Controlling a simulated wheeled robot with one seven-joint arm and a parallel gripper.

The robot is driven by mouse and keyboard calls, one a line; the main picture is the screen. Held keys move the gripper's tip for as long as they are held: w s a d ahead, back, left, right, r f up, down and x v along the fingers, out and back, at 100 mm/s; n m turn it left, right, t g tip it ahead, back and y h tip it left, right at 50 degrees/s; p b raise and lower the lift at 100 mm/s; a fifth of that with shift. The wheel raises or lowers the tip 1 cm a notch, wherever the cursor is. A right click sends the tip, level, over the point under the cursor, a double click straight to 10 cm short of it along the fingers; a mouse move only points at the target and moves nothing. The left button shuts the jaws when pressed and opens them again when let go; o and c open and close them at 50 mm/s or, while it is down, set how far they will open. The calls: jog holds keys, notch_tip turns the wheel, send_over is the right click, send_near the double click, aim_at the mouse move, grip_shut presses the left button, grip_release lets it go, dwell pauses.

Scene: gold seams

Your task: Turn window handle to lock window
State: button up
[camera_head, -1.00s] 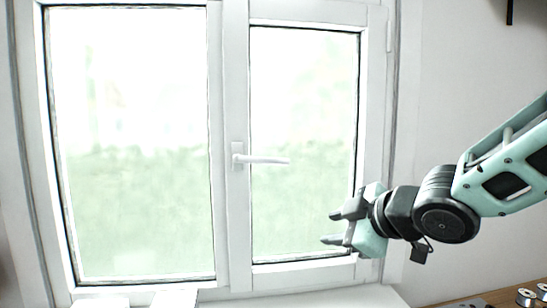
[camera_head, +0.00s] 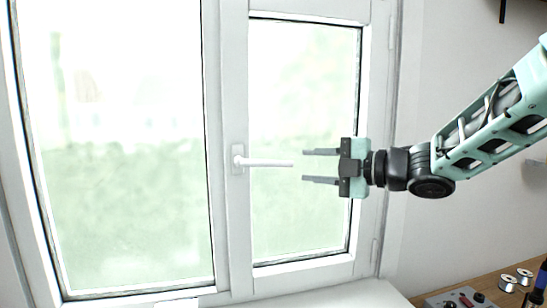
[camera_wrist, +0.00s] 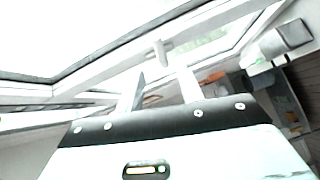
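The white window handle (camera_head: 266,163) sits on the middle frame post of the window and its lever points right, level. It also seems to show in the wrist view as a short white shape (camera_wrist: 160,50). My gripper (camera_head: 305,166) is open and empty, its two dark fingers pointing left, one above and one below the height of the lever. In the head view the fingertips lie just right of the lever's free end, and the lever does not show between them. The right window sash (camera_head: 375,140) looks closed against the frame.
A white sill (camera_head: 350,295) runs below the window. A wooden bench top (camera_head: 480,293) with spools and small tools is at the lower right. The space left of the lever, in front of the large left pane (camera_head: 120,150), is free.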

aim_at(278, 164)
jog(key=p+x, duration=0.3)
jog(key=x, duration=0.7)
grip_shut()
